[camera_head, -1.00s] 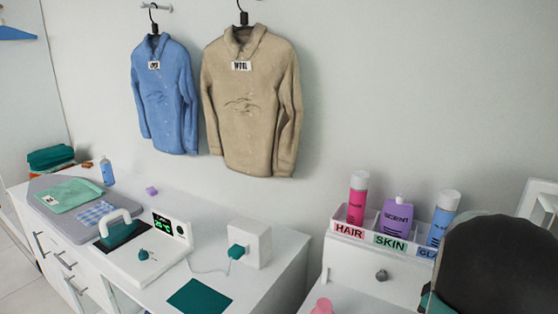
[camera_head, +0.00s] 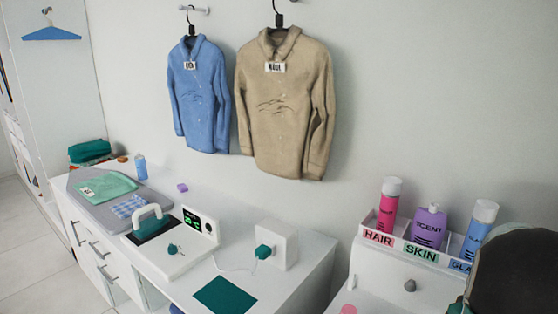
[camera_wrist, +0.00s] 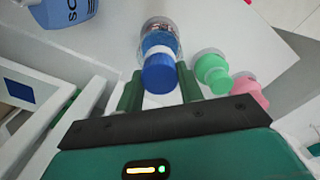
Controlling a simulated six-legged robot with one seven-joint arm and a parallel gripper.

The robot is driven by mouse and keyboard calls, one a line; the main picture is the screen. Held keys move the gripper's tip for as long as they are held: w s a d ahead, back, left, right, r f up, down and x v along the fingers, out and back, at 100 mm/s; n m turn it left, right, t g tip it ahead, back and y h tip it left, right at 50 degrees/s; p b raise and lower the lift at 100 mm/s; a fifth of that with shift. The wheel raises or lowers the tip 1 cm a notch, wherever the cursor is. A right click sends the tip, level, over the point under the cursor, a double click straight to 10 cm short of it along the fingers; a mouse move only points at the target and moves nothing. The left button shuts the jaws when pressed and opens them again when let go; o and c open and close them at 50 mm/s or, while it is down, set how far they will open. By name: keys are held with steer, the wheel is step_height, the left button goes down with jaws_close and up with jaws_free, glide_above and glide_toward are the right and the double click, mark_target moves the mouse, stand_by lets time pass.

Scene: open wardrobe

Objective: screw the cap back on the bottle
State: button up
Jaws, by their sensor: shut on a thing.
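In the wrist view, a clear bottle (camera_wrist: 160,26) with a label stands ahead of my gripper (camera_wrist: 160,88). A blue cap (camera_wrist: 159,76) at its near end lies between the two green fingers, with a white band behind it. My gripper is shut on the blue cap. I cannot tell whether the cap is seated or turned tight on the neck. In the head view my gripper is mostly hidden at the lower right, behind my dark arm.
A green bottle (camera_wrist: 212,72) and a pink one (camera_wrist: 248,92) stand close right of the held cap. The purple SCENT bottle (camera_head: 428,228) stands in the labelled tray (camera_head: 421,252). A white counter (camera_head: 325,250) holds an iron (camera_head: 150,222). Shirts hang on the wall.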

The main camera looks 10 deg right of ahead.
steer(key=m, duration=0.6)
steer(key=shift+m, duration=0.3)
jaws_close()
steer(key=m, duration=0.7)
steer(key=o, duration=1.3)
jaws_free()
steer(key=shift+c, duration=0.2)
steer(key=shift+o, duration=0.4)
steer(key=shift+o, duration=0.8)
steer(key=shift+r, duration=4)
